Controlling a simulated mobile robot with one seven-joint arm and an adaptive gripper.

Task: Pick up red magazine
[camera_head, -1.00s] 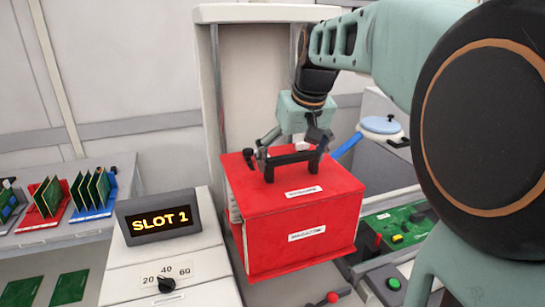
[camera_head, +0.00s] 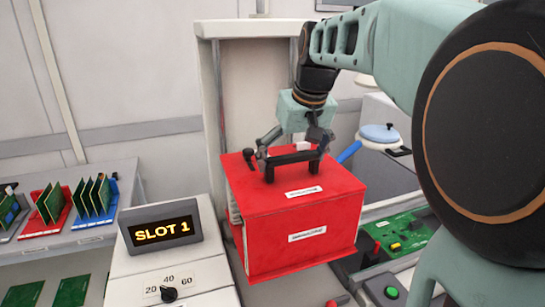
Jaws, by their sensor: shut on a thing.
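The red magazine (camera_head: 290,238) is a red box with white labels and a black handle on top. It is at the centre of the head camera view, in front of a tall pale frame. My gripper (camera_head: 294,157) is above it, shut on the black handle (camera_head: 292,160). The box looks upright and slightly turned. Its underside is hidden, so I cannot tell whether it touches what is below.
A "SLOT 1" display (camera_head: 160,233) on a white console with a dial (camera_head: 168,293) stands left. Racks of green boards (camera_head: 92,195) are further left. A green circuit board (camera_head: 400,232) and green button (camera_head: 391,292) are right. A blue-lidded item (camera_head: 380,133) is behind.

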